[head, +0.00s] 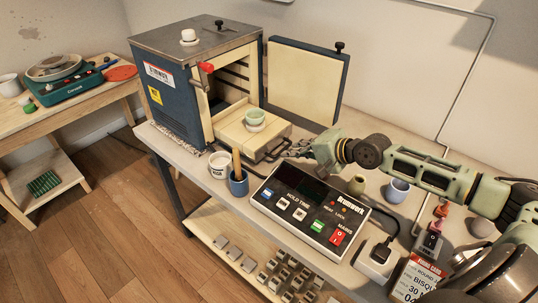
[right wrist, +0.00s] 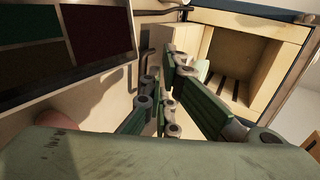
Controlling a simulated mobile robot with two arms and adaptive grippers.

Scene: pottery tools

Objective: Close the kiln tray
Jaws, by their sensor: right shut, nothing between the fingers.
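The kiln tray (head: 229,133) is a cream slab pulled out of the front of the blue kiln (head: 178,105). A pale green bowl (head: 255,117) stands on it. The tray's dark handle (head: 268,156) is at its front edge; a dark curved bar, apparently this handle, shows in the right wrist view (right wrist: 147,42). My right gripper (head: 292,152) is shut and empty, just right of the tray front and close to the handle. I cannot tell whether it touches. Its green fingers show in the right wrist view (right wrist: 160,95). My left gripper is not in view.
The kiln door (head: 305,82) stands open to the right. A white cup (head: 220,166) and a blue cup (head: 238,183) stand before the tray. The controller box (head: 310,213) lies in front of my right gripper; a small jar (head: 357,186) and blue-grey cup (head: 398,190) stand nearby.

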